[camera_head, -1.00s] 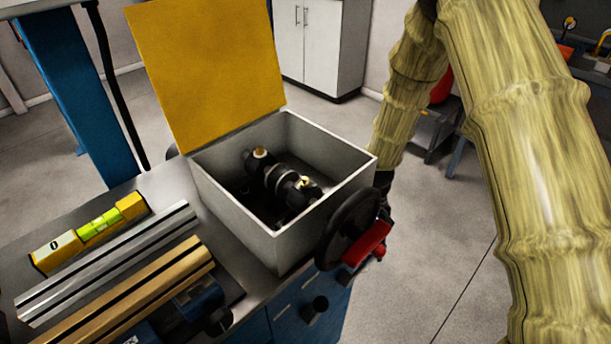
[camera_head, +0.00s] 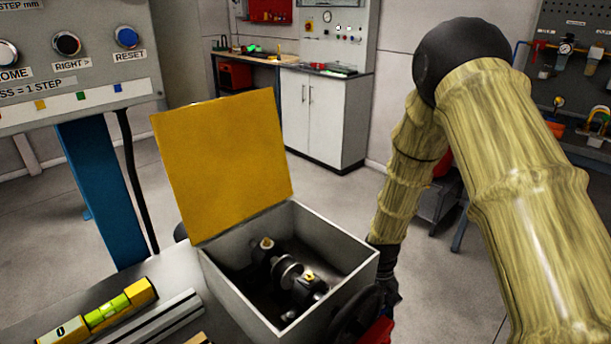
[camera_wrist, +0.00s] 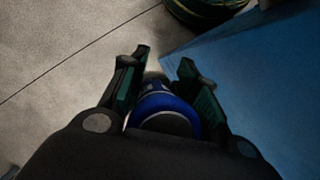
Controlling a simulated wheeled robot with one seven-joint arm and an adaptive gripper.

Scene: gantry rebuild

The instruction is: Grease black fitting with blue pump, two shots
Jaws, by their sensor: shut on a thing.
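My gripper (camera_wrist: 165,75) is shut on a round blue thing with a dark end, seemingly the blue pump (camera_wrist: 168,103), in the wrist view. In the head view my gripper (camera_head: 388,283) hangs just right of an open grey box, and the pump cannot be made out there. Inside the box (camera_head: 225,290) lies a black shaft assembly (camera_head: 287,270) with a brass-coloured fitting (camera_head: 266,243) at its far end and a yellowish one (camera_head: 309,275) at its near end. I cannot tell which one is the black fitting.
The yellow lid (camera_head: 222,165) stands raised behind the box. A dark handwheel (camera_head: 355,315) sits at its right front. A yellow level (camera_head: 105,308) lies at lower left. A control panel (camera_head: 75,65) hangs at upper left.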

